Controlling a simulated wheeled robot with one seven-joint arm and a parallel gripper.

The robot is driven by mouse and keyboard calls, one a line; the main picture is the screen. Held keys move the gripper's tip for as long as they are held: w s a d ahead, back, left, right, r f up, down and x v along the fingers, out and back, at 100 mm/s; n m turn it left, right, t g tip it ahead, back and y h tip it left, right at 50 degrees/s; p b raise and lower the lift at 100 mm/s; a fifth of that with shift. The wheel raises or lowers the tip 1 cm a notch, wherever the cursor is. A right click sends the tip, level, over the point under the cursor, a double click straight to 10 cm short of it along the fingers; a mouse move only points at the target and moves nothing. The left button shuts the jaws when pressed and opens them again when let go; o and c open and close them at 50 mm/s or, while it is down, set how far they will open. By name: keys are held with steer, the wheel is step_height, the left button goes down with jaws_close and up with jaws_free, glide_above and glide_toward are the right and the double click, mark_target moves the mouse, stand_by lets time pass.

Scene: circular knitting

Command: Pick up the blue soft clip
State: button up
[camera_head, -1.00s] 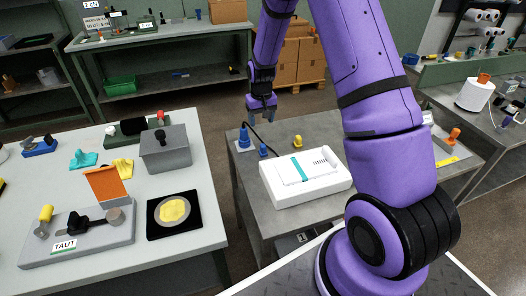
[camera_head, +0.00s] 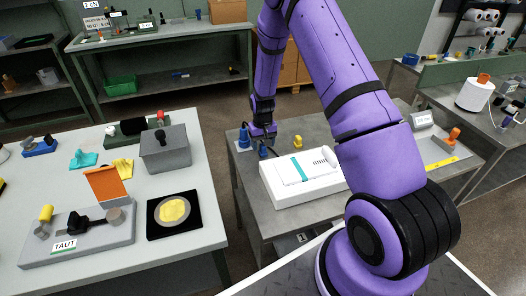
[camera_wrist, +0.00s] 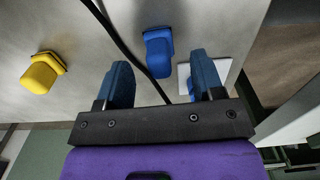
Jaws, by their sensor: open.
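A small blue clip (camera_head: 263,152) stands on the grey table in the head view, just below my gripper (camera_head: 263,137). In the wrist view the blue clip (camera_wrist: 158,52) lies ahead of my gripper (camera_wrist: 162,72), roughly between the lines of the two fingers and apart from them. My gripper is open and empty. A second blue piece on a white pad (camera_head: 244,138) stands to the left in the head view; the right finger partly hides it in the wrist view. The frames do not show which blue piece is the soft one.
A yellow clip (camera_head: 298,141) stands to the right of the blue clip. A white box (camera_head: 300,190) lies nearer on the same table. A black cable (camera_wrist: 130,52) runs beside the blue clip and passes between my fingers in the wrist view.

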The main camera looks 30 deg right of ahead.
mark_target(263, 149)
step_height(263, 149, down, 3)
steer(key=shift+s+f, duration=0.15)
steer(key=shift+f, duration=0.05)
steer(key=c, duration=1)
steer(key=shift+r, duration=0.15)
